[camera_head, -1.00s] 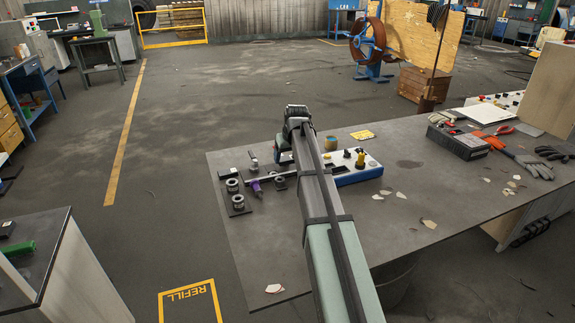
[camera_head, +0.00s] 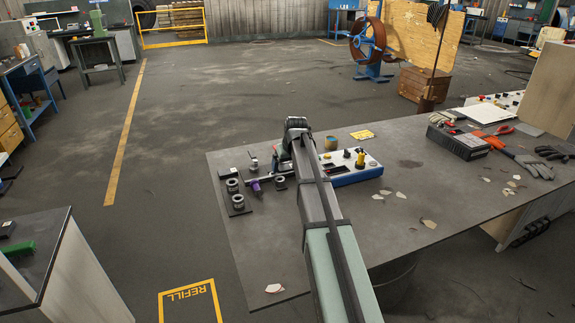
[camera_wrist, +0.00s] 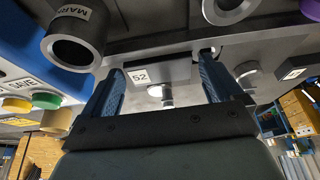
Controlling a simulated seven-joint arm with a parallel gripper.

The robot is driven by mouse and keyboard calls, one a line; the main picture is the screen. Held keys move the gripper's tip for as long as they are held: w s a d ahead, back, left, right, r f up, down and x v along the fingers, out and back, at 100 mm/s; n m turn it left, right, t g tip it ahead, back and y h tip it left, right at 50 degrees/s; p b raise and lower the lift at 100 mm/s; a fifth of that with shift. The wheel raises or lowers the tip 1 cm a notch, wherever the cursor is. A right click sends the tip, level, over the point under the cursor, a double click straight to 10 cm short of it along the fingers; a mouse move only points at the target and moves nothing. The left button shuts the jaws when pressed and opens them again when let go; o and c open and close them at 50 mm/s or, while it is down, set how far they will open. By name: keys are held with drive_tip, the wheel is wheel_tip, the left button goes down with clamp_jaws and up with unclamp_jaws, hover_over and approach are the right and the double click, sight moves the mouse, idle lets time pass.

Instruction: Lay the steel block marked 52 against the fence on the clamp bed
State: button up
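The steel block marked 52 (camera_wrist: 176,72) is a grey block with a white label, seen in the wrist view between the two blue fingers of my gripper (camera_wrist: 162,64). The fingers stand apart on either side of it, with a small gap showing at the right finger. Contact at the left finger is unclear. In the head view my arm hides the block and the fingertips. A grey metal bar (camera_wrist: 235,47) runs across behind the block; I cannot tell whether it is the fence. The dark fixture with a purple handle (camera_head: 256,187) lies left of my arm on the table.
A white and blue button box (camera_head: 358,172) stands right of my wrist. The table (camera_head: 300,260) is mostly bare at the front, with pale chips at right.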

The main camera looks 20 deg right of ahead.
drive_tip(key=shift+o, duration=0.5)
drive_tip(key=shift+r, duration=0.1)
drive_tip(key=shift+r, duration=0.2)
drive_tip(key=v, duration=1.1)
drive_tip(key=shift+s+r, duration=0.25)
drive_tip(key=shift+r, duration=0.05)
